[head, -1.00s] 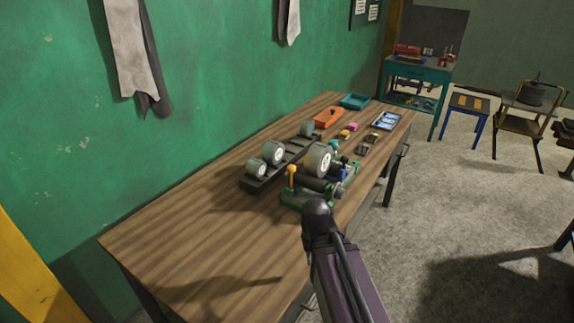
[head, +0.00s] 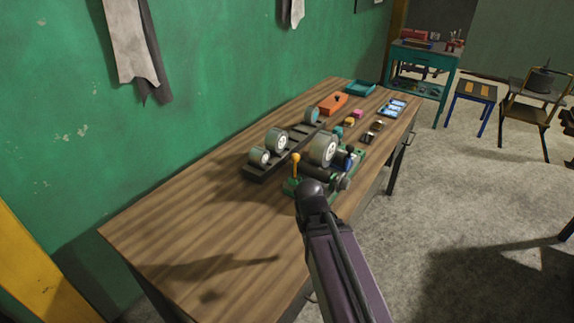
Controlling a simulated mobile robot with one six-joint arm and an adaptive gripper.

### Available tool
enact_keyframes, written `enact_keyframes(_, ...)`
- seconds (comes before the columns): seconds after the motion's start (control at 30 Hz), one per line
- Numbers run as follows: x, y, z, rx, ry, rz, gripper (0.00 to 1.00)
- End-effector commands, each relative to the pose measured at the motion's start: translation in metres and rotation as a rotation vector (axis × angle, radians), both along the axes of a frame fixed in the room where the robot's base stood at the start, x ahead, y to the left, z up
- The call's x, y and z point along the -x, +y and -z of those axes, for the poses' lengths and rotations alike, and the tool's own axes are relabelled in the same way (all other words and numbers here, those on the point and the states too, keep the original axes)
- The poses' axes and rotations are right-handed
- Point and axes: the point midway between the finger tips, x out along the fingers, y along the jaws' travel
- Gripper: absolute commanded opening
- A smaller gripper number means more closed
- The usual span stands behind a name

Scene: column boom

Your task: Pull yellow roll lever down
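The yellow lever (head: 296,163) stands upright with a rounded yellow knob on the near left end of a green machine (head: 291,187) on the wooden table. A grey roll (head: 323,149) sits on the machine behind the lever. My arm comes up from the bottom of the picture, and its dark rounded joint (head: 312,192) is in front of the machine's near end, hiding part of it. My gripper's fingers do not show, so I cannot see what they touch.
A dark rack (head: 262,172) with several grey rolls lies left of the machine. An orange block (head: 333,104), a teal tray (head: 360,88) and small items lie toward the table's far end. The near left of the wooden table (head: 190,225) is clear.

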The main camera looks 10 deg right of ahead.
Motion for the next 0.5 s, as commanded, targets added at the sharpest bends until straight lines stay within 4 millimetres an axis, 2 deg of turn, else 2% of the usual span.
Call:
enact_keyframes(0.27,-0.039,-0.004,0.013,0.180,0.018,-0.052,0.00)
enact_keyframes(0.5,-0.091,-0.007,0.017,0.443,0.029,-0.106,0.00)
